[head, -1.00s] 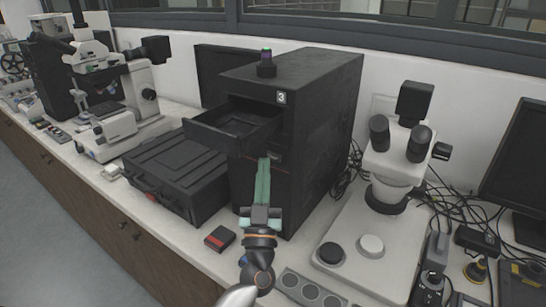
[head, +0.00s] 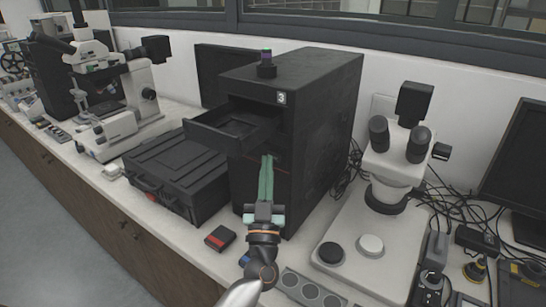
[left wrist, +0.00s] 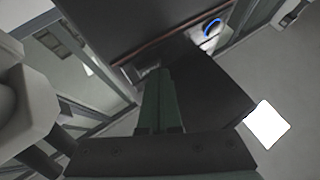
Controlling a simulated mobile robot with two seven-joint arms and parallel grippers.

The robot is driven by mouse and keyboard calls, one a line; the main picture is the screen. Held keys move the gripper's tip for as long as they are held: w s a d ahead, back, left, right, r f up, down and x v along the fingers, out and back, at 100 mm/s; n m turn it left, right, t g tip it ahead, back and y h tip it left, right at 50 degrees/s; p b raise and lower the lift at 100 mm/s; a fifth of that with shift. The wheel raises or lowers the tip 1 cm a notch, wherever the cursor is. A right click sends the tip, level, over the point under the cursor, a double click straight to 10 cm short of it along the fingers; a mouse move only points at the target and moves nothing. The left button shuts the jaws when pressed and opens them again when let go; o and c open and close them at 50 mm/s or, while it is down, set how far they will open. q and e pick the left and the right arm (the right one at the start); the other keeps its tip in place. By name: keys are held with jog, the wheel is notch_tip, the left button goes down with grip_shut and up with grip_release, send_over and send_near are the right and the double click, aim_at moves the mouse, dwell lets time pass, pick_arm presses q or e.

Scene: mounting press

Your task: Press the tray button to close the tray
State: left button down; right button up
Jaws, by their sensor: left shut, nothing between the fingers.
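The black mounting press (head: 305,130) stands on the counter, marked with a white "3". Its tray (head: 235,127) is slid out to the left from the upper front. My left gripper (head: 267,160) is shut and empty, its green fingers together, with the tips at the press front just below and right of the tray. In the left wrist view the shut fingers (left wrist: 155,75) reach toward a small recessed panel (left wrist: 140,68) on the press face. The tray button itself is hidden or too small to make out. My right gripper is not in view.
A black case (head: 175,170) lies left of the press, under the tray. A small black and red box (head: 220,238) sits at the counter's front. A white stereo microscope (head: 385,190) stands to the right, and another microscope (head: 115,95) to the left.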

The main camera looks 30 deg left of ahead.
pick_arm(q)
jog(key=shift+w, duration=0.2)
dwell(0.5)
jog(key=shift+s+p, duration=0.5)
jog(key=shift+s, duration=0.3)
jog(key=s, duration=0.1)
jog(key=s+p, duration=0.1)
jog(key=s, duration=0.1)
jog(key=s+p, duration=0.1)
jog(key=s, duration=0.1)
jog(key=shift+a, duration=0.25)
jog(key=shift+d, duration=0.1)
dwell(0.4)
